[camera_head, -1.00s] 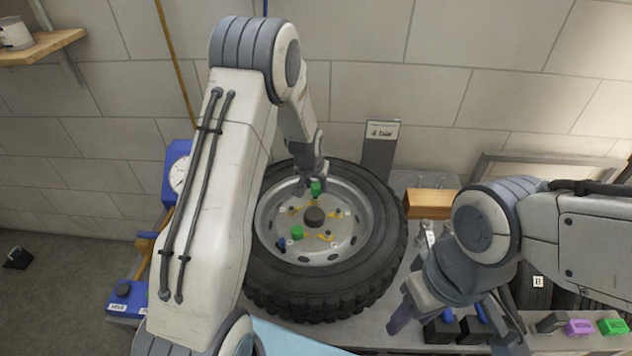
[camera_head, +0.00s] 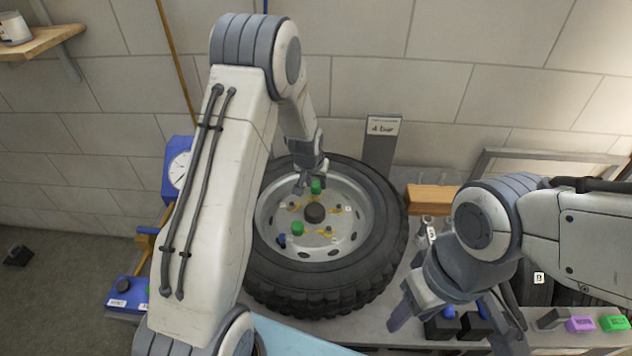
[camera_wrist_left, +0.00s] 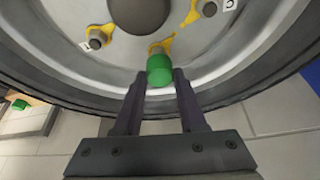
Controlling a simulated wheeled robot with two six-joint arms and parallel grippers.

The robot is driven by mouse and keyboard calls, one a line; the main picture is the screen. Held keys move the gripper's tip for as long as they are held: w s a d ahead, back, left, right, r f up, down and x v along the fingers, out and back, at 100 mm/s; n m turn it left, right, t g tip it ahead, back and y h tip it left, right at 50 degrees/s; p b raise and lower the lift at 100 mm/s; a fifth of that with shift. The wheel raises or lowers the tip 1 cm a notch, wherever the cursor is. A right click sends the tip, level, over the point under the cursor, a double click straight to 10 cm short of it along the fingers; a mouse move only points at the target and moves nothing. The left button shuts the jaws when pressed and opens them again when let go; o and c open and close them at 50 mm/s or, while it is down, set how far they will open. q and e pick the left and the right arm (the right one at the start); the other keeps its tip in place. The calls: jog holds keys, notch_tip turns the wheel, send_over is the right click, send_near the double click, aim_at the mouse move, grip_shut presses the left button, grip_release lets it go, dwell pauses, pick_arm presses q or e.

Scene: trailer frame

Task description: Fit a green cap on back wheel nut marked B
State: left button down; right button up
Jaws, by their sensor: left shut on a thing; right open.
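The wheel (camera_head: 352,290) lies flat, its hub facing up. My left gripper (camera_head: 308,186) reaches down over the far side of its rim. It is shut on a green cap (camera_head: 316,188), which shows between the fingertips in the left wrist view (camera_wrist_left: 160,70). The cap is over a stud position with a yellow pointer (camera_wrist_left: 164,45); I cannot tell whether it is seated. My right gripper (camera_head: 452,326) is open over the bench's front.
A B label (camera_head: 539,278) is on a dark tyre-like thing partly behind my right arm. Bare nuts (camera_wrist_left: 97,40) have small tags, one reading C (camera_wrist_left: 230,5). A wooden block (camera_head: 430,203) and coloured blocks (camera_head: 580,324) lie to the right. A gauge (camera_head: 180,170) stands left.

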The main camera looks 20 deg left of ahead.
pick_arm(q)
jog(key=shift+f+b, duration=0.7)
jog(key=shift+f, duration=0.45)
grip_release()
jog(key=shift+r, duration=0.1)
jog(key=shift+r+p, duration=3)
jog(key=shift+r, duration=1)
